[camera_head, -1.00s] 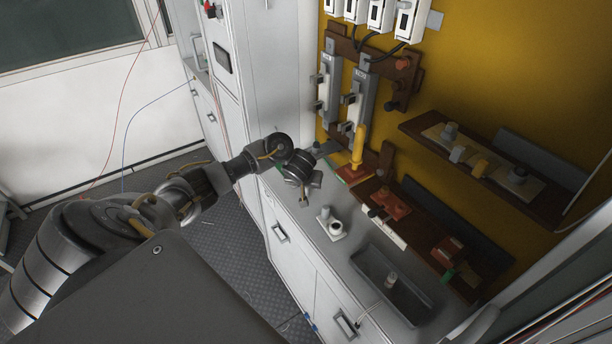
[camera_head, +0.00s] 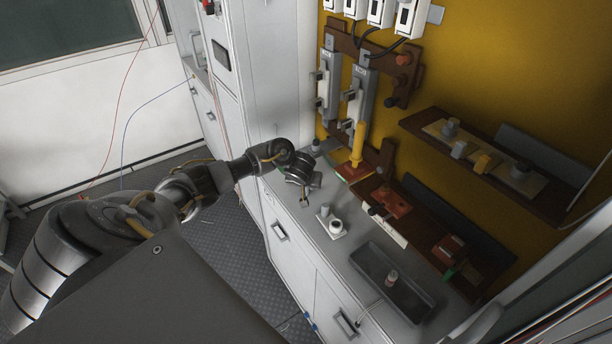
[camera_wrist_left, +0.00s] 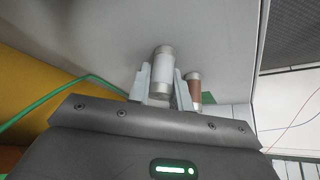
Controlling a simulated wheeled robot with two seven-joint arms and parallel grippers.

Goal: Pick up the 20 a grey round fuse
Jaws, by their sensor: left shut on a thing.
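My left gripper (camera_head: 304,201) is low over the counter beside the wall board. In the left wrist view its two fingers (camera_wrist_left: 160,88) are closed around a grey-white round fuse (camera_wrist_left: 162,66) with a metal cap, which stands out past the fingertips. Its rating cannot be read. A brown round fuse (camera_wrist_left: 194,88) with a metal cap shows just right of the right finger. In the head view the gripper hides the held fuse. My right gripper is not in view.
On the counter (camera_head: 352,246), a white part (camera_head: 337,228) stands right of my gripper. A grey tray (camera_head: 418,303) holds a small fuse-like piece (camera_head: 391,278). A yellow upright piece (camera_head: 357,144) and a dark shelf (camera_head: 545,205) are close by on the yellow board.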

